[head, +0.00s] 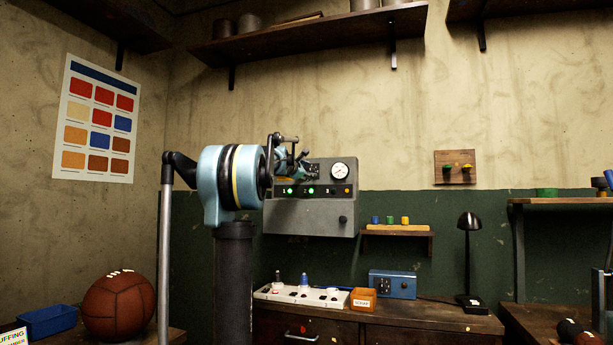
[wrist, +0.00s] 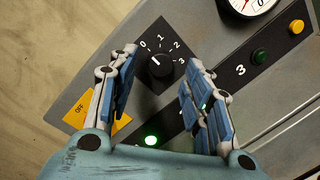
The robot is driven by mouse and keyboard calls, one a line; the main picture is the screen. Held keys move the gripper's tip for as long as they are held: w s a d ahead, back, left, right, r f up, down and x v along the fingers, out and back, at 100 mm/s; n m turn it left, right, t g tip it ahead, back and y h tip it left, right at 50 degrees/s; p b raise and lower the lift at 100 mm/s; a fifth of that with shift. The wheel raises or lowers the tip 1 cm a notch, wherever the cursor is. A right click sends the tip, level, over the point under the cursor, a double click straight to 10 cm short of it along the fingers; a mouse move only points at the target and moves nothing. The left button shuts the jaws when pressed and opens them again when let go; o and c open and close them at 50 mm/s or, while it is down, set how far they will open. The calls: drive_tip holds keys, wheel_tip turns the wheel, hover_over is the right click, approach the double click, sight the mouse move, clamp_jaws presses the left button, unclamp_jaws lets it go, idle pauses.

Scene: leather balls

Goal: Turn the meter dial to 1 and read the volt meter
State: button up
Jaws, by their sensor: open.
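The grey meter panel (head: 310,215) hangs on the wall. In the wrist view the black dial knob (wrist: 163,68) sits on a black plate marked 0 to 3, and its white mark seems to point up-left, toward 0. My gripper (wrist: 163,56) is open, with one finger on each side of the knob; I cannot tell whether they touch it. In the head view my gripper (head: 295,160) is at the panel's upper left and hides part of it. The round white volt meter (head: 339,170) is at the panel's upper right; its top is cut off in the wrist view (wrist: 250,5).
The panel has lit green lamps (wrist: 151,140), a yellow OFF label (wrist: 78,110) and a yellow button (wrist: 297,26). A small shelf (head: 397,234) is at the right.

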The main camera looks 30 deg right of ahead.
drive_tip(key=shift+x, duration=0.9)
drive_tip(key=shift+c, duration=0.5)
drive_tip(key=c, duration=1)
drive_tip(key=shift+o, duration=0.2)
drive_tip(key=shift+m, duration=0.3)
drive_tip(key=m, duration=0.4)
drive_tip(key=shift+y, duration=0.3)
drive_tip(key=shift+s+r+m+y, duration=0.1)
drive_tip(key=shift+m+y, duration=0.2)
drive_tip(key=shift+m, duration=1.5)
clamp_jaws()
